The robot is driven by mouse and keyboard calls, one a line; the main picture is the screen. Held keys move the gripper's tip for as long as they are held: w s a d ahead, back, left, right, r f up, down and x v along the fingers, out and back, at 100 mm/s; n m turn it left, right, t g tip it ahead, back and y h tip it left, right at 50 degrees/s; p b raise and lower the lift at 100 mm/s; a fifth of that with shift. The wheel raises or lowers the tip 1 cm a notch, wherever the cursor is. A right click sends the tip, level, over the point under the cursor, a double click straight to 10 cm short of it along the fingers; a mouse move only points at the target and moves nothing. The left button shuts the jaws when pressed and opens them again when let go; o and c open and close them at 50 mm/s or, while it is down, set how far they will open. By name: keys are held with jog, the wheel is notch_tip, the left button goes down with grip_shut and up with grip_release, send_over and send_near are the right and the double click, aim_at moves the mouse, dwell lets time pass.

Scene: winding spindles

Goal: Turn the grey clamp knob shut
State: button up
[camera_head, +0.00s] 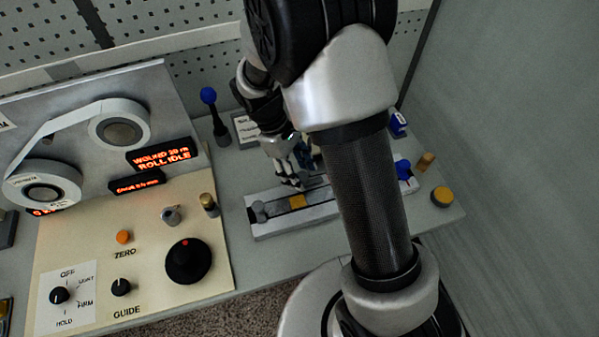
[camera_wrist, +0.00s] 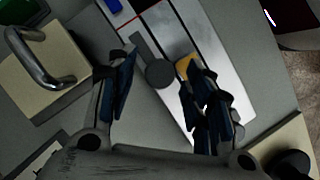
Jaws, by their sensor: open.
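The grey clamp knob (camera_wrist: 159,74) is a round disc with a flat bar reaching up and left from it in the wrist view. It sits by the edge of the pale rail (camera_wrist: 218,58). My gripper (camera_wrist: 157,66) is open, with one dark finger on each side of the knob. I cannot tell whether either finger touches it. A yellow block (camera_wrist: 187,65) lies beside the knob, partly behind the right finger. In the head view my gripper (camera_head: 291,181) points down at the back edge of the rail (camera_head: 268,231); there the knob cannot be made out clearly.
A beige block with a metal handle (camera_wrist: 43,62) stands left in the wrist view. In the head view the control panel (camera_head: 85,225) fills the left, a blue-topped lever (camera_head: 209,97) stands behind, and a yellow button (camera_head: 442,196) is at right. My arm hides part of the rail.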

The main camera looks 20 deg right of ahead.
jog(key=shift+f, duration=0.15)
jog(key=shift+c, duration=0.2)
jog(key=c, duration=1)
jog(key=shift+m+p, duration=0.4)
jog(key=m+g+y+p, duration=0.1)
jog(key=m+p, duration=0.1)
jog(key=shift+d+m, duration=0.15)
jog(key=shift+m, duration=0.25)
jog(key=m+y+p, duration=0.1)
jog(key=m, duration=0.1)
jog(key=m+y+p, duration=0.1)
jog(key=m, duration=0.2)
jog(key=shift+w+d+m, duration=0.1)
jog(key=shift+d+m, duration=0.05)
jog(key=shift+m, duration=0.15)
jog(key=m+y+p, duration=0.2)
jog(key=m, duration=0.2)
jog(key=shift+d, duration=0.15)
jog(key=m+y, duration=0.1)
jog(key=m, duration=0.3)
jog(key=shift+m+t+p, duration=0.3)
jog(key=shift+t+p, duration=0.1)
